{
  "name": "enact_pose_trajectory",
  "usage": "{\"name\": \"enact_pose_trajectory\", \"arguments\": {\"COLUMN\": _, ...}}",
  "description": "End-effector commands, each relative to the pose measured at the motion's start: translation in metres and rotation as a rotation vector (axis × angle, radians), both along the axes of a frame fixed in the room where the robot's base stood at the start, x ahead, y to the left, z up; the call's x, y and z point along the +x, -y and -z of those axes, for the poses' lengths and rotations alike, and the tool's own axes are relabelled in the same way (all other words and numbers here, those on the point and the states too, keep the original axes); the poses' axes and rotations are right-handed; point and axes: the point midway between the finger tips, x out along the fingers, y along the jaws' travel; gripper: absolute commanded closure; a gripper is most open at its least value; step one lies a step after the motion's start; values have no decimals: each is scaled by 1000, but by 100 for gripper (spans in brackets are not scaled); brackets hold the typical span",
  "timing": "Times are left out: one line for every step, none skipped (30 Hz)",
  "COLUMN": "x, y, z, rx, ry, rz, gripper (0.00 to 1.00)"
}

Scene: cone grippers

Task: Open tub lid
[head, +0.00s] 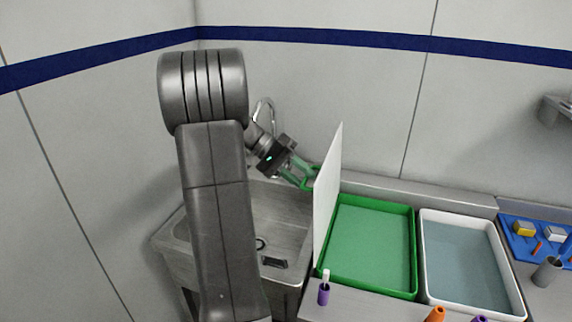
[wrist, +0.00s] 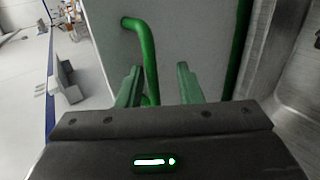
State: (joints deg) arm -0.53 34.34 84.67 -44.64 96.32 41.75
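The green tub (head: 411,250) stands on the counter with its inside showing pale green. Its lid (head: 328,195) stands nearly upright along the tub's left side, seen almost edge-on. In the wrist view the lid's flat grey face (wrist: 195,45) carries a bent green handle (wrist: 145,50). My gripper (head: 302,174) is at the lid's left face, by the handle. In the wrist view my gripper's green fingers (wrist: 158,84) are apart, and the lower handle passes partly behind the left finger. Whether they touch the handle I cannot tell.
A metal sink (head: 280,225) lies left of the lid, under my arm. A white tub (head: 511,290) stands right of the green one. Several small bottles, including a purple one (head: 323,294), stand along the front. A blue tray (head: 510,237) is at far right.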

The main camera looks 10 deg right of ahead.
Motion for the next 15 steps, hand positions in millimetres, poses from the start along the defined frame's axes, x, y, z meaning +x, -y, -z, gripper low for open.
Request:
{"name": "enact_pose_trajectory", "arguments": {"x": 4, "y": -6, "z": -3, "rx": 1, "ry": 3, "rz": -3, "gripper": 67}}
{"name": "enact_pose_trajectory", "arguments": {"x": 6, "y": -9, "z": -6, "rx": 1, "ry": 3, "rz": -3, "gripper": 67}}
{"name": "enact_pose_trajectory", "arguments": {"x": 10, "y": -15, "z": -10, "rx": 1, "ry": 4, "rz": -3, "gripper": 67}}
{"name": "enact_pose_trajectory", "arguments": {"x": 13, "y": -20, "z": -14, "rx": 2, "ry": 3, "rz": -5, "gripper": 67}}
{"name": "enact_pose_trajectory", "arguments": {"x": 16, "y": -25, "z": -17, "rx": 1, "ry": 4, "rz": -4, "gripper": 67}}
{"name": "enact_pose_trajectory", "arguments": {"x": 20, "y": -31, "z": -23, "rx": 1, "ry": 5, "rz": -4, "gripper": 67}}
{"name": "enact_pose_trajectory", "arguments": {"x": 23, "y": -37, "z": -27, "rx": 1, "ry": 4, "rz": -4, "gripper": 67}}
{"name": "enact_pose_trajectory", "arguments": {"x": 26, "y": -42, "z": -31, "rx": 1, "ry": 5, "rz": -4, "gripper": 67}}
{"name": "enact_pose_trajectory", "arguments": {"x": 30, "y": -49, "z": -36, "rx": 1, "ry": 4, "rz": -3, "gripper": 67}}
{"name": "enact_pose_trajectory", "arguments": {"x": 33, "y": -54, "z": -40, "rx": 2, "ry": 3, "rz": -5, "gripper": 67}}
{"name": "enact_pose_trajectory", "arguments": {"x": 36, "y": -58, "z": -44, "rx": 1, "ry": 4, "rz": -3, "gripper": 67}}
{"name": "enact_pose_trajectory", "arguments": {"x": 39, "y": -64, "z": -48, "rx": 2, "ry": 3, "rz": -2, "gripper": 67}}
{"name": "enact_pose_trajectory", "arguments": {"x": 42, "y": -68, "z": -51, "rx": 2, "ry": 3, "rz": -2, "gripper": 67}}
{"name": "enact_pose_trajectory", "arguments": {"x": 44, "y": -72, "z": -54, "rx": 2, "ry": 2, "rz": -2, "gripper": 67}}
{"name": "enact_pose_trajectory", "arguments": {"x": 46, "y": -76, "z": -58, "rx": 2, "ry": 0, "rz": -2, "gripper": 67}}
